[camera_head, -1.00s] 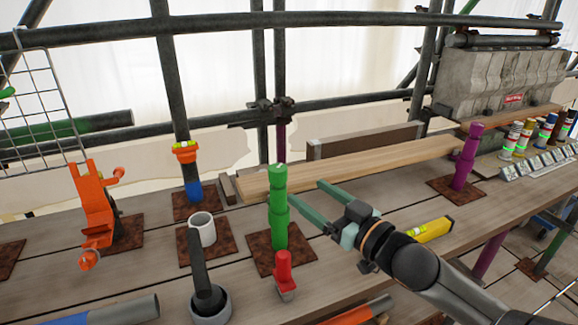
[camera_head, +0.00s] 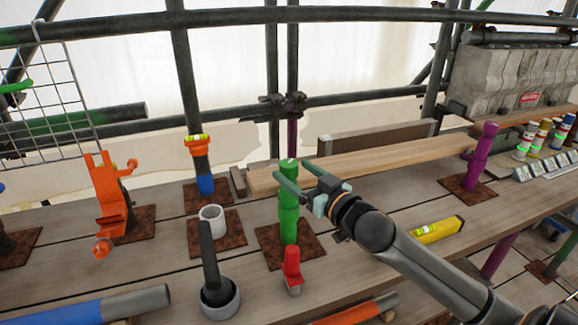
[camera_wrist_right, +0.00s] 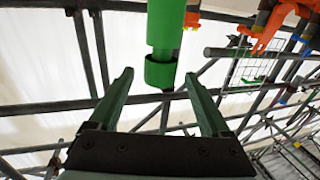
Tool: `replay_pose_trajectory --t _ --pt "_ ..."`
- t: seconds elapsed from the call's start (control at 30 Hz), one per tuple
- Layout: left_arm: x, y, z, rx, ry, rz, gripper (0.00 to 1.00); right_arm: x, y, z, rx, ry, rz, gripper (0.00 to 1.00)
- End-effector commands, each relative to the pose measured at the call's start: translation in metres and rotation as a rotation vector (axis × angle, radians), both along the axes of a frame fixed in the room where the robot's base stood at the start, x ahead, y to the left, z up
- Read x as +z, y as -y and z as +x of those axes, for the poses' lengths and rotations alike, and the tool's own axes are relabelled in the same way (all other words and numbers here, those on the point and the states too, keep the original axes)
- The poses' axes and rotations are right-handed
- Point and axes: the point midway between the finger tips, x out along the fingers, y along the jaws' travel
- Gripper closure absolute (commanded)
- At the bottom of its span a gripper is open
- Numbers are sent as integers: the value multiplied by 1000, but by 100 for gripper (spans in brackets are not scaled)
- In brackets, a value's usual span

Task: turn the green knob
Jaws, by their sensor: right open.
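The green knob (camera_head: 289,225) is an upright, stepped green post on a rusty square plate in the middle of the bench. My right gripper (camera_head: 292,172) is open and empty at the knob's upper end, with one finger crossing in front of it in the head view. In the right wrist view the knob (camera_wrist_right: 164,40) comes down from the top edge. Its end lies between the lines of the two open fingertips (camera_wrist_right: 159,75), with a gap on each side. Whether the fingers touch it cannot be told. My left gripper is not in view.
A red-handled piece (camera_head: 291,268) stands just in front of the knob. A grey cup with a dark rod (camera_head: 218,296) and a white ring (camera_head: 212,219) are left of it. A wooden plank (camera_head: 375,163) lies behind. A yellow level (camera_head: 437,230) lies to the right.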

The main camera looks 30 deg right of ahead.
Motion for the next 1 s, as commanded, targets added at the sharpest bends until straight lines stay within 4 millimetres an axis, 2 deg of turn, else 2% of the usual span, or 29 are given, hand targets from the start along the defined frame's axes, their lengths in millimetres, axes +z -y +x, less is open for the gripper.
replay_pose_trajectory --t 0.1,0.3,0.67,1.0 --pt "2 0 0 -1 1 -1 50 2 0 14 -1 2 0 18" --pt "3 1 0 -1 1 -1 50 0 -1 27 0 0 0 18" --pt "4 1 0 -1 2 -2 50 0 -1 29 0 0 0 18" --pt "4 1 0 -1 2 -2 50 0 -1 29 0 0 0 55"
